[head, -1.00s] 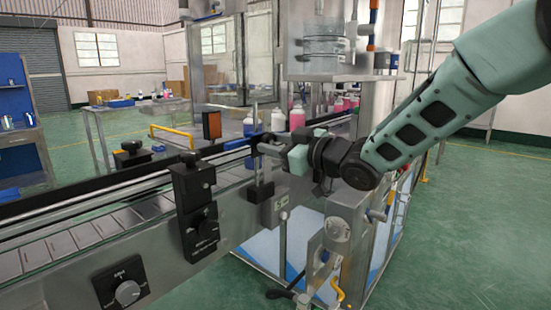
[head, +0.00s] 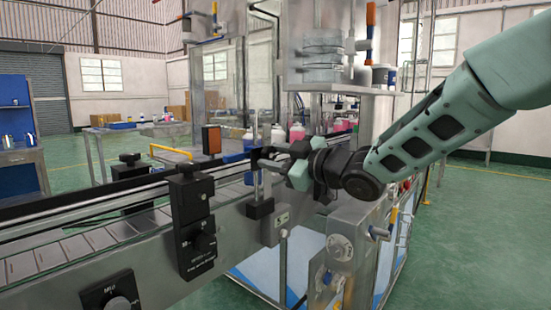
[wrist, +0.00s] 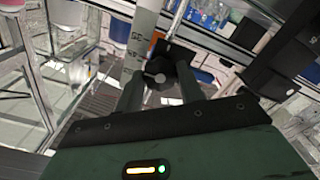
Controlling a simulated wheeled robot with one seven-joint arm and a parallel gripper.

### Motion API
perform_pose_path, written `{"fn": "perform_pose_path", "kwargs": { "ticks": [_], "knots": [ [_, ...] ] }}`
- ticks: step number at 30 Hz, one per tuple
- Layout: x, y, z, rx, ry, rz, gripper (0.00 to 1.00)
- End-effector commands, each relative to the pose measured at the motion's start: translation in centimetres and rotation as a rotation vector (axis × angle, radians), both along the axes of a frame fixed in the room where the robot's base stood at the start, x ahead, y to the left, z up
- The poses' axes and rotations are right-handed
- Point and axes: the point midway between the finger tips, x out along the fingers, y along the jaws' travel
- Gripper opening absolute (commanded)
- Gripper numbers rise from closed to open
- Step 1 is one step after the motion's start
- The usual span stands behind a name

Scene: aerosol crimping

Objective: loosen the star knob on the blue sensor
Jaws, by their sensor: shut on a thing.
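My gripper (head: 262,158) is at the conveyor's near rail, by a slim upright post on a dark clamp block (head: 260,208). In the wrist view its two fingers (wrist: 160,82) stand either side of a dark knob (wrist: 158,72) with a grey round centre, and they are closed on it. Dark parts sit just behind the knob. A pale grey marked bar (wrist: 141,38) rises beside it. I cannot make out a clearly blue sensor body; in the head view the fingers and post cover that spot.
Blue and pink bottles (head: 297,133) stand on the line behind the gripper. A black control box (head: 191,190) is fixed to the rail on the left. An orange-faced unit (head: 212,139) stands across the belt. A machine frame rises behind. Open green floor lies right.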

Motion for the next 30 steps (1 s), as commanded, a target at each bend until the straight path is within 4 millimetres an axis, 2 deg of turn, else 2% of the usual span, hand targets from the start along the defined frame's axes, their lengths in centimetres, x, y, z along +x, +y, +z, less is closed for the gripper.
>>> {"fn": "perform_pose_path", "kwargs": {
  "ticks": [2,3,5,13,17,23,30],
  "knots": [
    [0.0,0.0,0.1,0.000,0.000,-0.001,0.15],
    [0.0,0.0,0.1,0.000,0.000,-0.001,0.46],
    [0.0,0.0,0.1,0.000,0.000,-0.001,0.59],
    [0.0,0.0,0.0,0.001,0.000,-0.001,0.59],
    [-0.4,-0.7,0.1,0.001,0.001,-0.002,0.59],
    [-2.6,-3.6,0.1,0.000,0.000,-0.004,0.59],
    [-6.2,-8.1,0.1,0.001,0.000,-0.004,0.59]
  ]
}}
